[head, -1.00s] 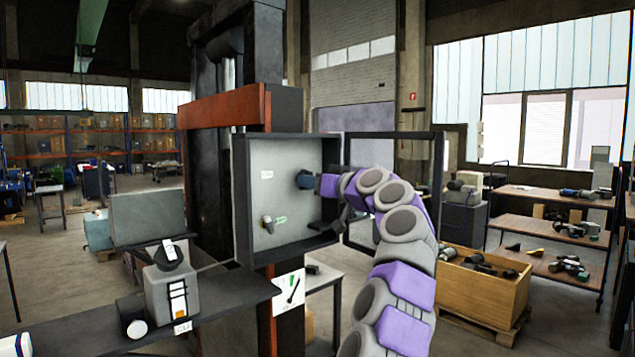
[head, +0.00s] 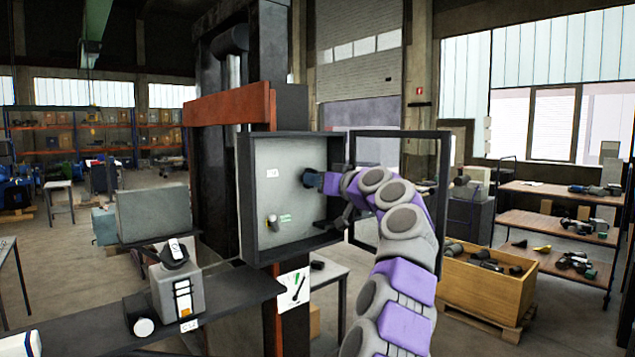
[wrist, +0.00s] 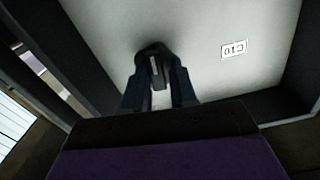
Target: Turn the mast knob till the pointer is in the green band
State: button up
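A dark knob (wrist: 153,68) with a white mark sits on the pale back panel of an open cabinet on the mast. In the wrist view the fingers of my gripper (wrist: 158,92) lie on either side of it, with no clear gap. In the head view my gripper (head: 316,180) reaches into the cabinet (head: 262,208) and hides most of the knob. A white card (head: 293,289) below the cabinet carries a black slanted bar and a small green mark. I cannot tell if this bar is the pointer.
The cabinet's framed door (head: 445,200) stands open to the right, past my arm. A grey device (head: 178,288) stands on the dark shelf at left. A wooden crate (head: 490,297) is at right.

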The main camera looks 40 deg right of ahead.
jog(key=shift+d, duration=0.1)
grip_shut()
jog(key=shift+r, duration=0.1)
jog(key=m, duration=0.1)
jog(key=m+p, duration=0.2)
jog(key=m, duration=0.1)
jog(key=shift+a, duration=0.25)
